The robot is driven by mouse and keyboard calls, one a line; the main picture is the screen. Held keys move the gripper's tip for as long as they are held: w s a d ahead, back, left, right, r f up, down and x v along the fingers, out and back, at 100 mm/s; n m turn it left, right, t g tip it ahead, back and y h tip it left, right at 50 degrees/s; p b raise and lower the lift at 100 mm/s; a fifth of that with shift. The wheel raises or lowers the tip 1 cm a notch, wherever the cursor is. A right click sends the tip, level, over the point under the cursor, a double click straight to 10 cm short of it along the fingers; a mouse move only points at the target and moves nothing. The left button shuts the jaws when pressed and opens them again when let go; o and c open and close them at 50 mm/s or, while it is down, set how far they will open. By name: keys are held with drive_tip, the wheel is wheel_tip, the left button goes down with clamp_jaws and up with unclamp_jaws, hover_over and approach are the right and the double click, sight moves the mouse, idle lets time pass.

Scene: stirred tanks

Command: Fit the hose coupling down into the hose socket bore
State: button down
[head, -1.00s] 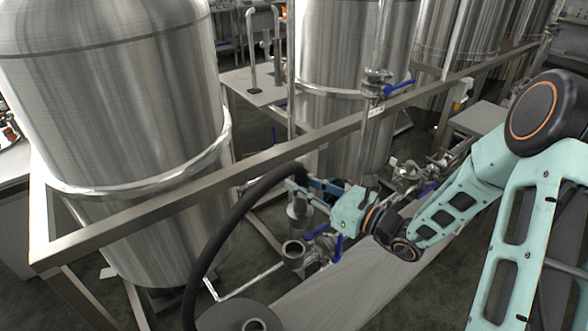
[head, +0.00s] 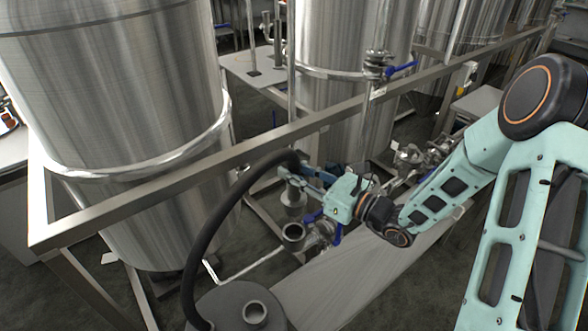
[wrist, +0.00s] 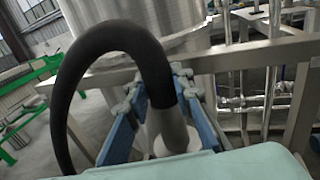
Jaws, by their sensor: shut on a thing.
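My gripper (head: 301,173) is shut on the hose coupling (head: 292,197), a grey metal cylinder with a wider lower end. It hangs roughly upright from a thick black hose (head: 212,222). The hose socket (head: 293,232), a short grey cup with a dark round bore, is just below the coupling in the head view. A small gap shows between them, and the coupling is not in the bore. In the wrist view the blue fingers of my gripper (wrist: 162,92) flank the coupling (wrist: 170,130); its lower end is partly hidden, and the bore is not visible.
A steel frame rail (head: 160,190) runs diagonally behind the gripper, with large steel tanks (head: 110,100) beyond. Blue-handled valves (head: 325,228) sit right beside the socket. A grey round stand (head: 215,302) with another open cup (head: 255,312) is at lower left, by the hose's other end.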

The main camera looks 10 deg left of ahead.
sight(301, 213)
drive_tip(key=shift+f+b, duration=1.05)
drive_tip(key=shift+f, duration=0.55)
drive_tip(key=shift+f+b, duration=3.85)
drive_tip(key=shift+f, duration=1.2)
drive_tip(key=c, duration=1.6)
unclamp_jaws()
drive_tip(key=shift+f, duration=0.1)
drive_tip(key=v, duration=1.2)
